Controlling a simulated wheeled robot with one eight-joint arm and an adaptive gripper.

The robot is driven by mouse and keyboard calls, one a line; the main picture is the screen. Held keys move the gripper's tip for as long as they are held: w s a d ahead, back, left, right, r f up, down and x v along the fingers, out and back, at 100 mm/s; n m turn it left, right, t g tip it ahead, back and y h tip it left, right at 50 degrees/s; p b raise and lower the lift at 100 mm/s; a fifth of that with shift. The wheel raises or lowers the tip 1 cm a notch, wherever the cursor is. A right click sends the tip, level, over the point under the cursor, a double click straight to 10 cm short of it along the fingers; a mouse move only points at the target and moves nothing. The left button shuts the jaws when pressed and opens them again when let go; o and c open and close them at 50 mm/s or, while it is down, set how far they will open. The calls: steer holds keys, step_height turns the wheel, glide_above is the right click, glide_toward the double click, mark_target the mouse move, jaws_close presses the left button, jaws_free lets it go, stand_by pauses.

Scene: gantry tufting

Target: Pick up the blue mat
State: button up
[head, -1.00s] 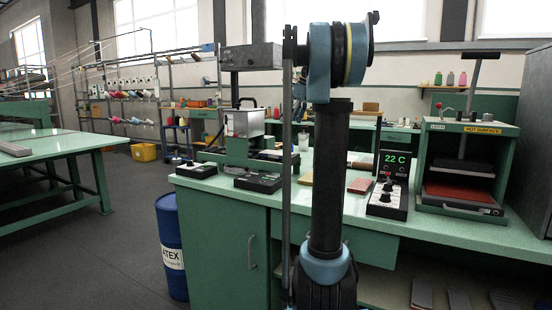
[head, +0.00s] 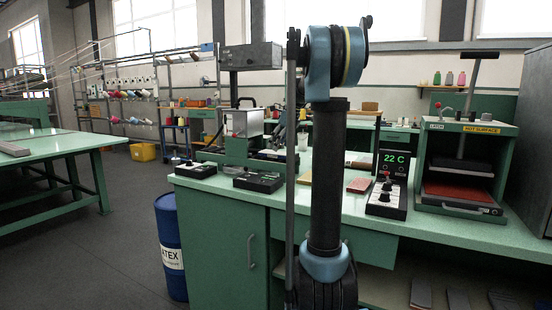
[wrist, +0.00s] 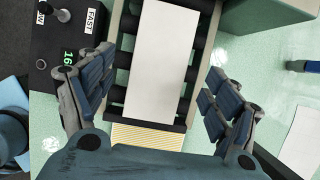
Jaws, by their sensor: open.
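I cannot make out a blue mat in either view. In the wrist view, my gripper (wrist: 160,65) is open, its dark blue-grey padded fingers spread wide. A white rectangular sheet (wrist: 163,58) lies on a frame of black rollers (wrist: 185,97) between and beyond the fingers; nothing is visibly held. A yellow striped piece (wrist: 150,137) shows below the roller frame, partly covered by my gripper's body. In the head view my arm hides part of the bench, and my gripper is not clearly visible.
A blue drum (head: 171,245) stands beside the bench.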

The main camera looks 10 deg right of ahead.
steer(key=x, duration=0.3)
steer(key=shift+w+a+f, duration=0.1)
steer(key=shift+w, duration=0.05)
steer(key=c, duration=1.2)
